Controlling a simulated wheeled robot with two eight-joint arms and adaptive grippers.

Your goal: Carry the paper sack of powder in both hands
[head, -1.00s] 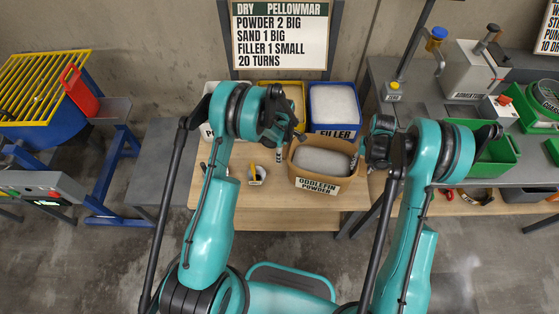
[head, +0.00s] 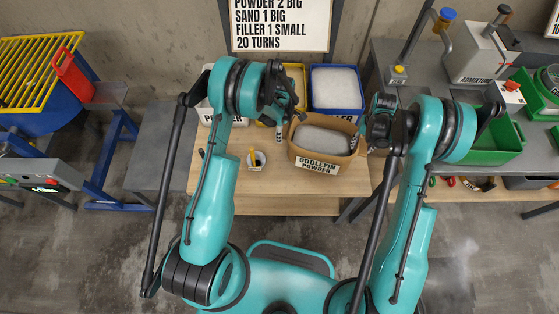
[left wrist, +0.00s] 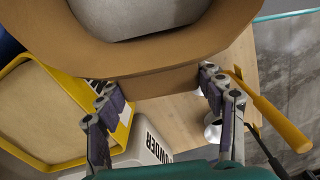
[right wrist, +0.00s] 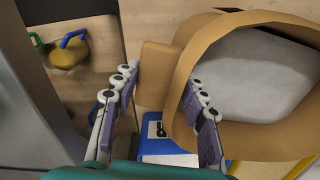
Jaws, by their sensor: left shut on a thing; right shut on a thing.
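The brown paper sack (head: 352,148), labelled "ODDLEFIN POWDER", is upright and open-topped, with grey powder inside, over the wooden table. Its underside is hidden, so I cannot tell whether it touches the table. My left gripper (head: 290,112) is at its left side; the left wrist view shows the fingers (left wrist: 160,97) shut on the sack wall (left wrist: 150,82). My right gripper (head: 365,133) is at its right side; the right wrist view shows the fingers (right wrist: 168,95) shut on a brown flap of the sack (right wrist: 155,75).
A blue filler bin (head: 336,90) and a yellow bin (head: 296,75) stand close behind the sack, with a white powder bin (head: 206,110) at back left. A grey bench (head: 450,150) stands right.

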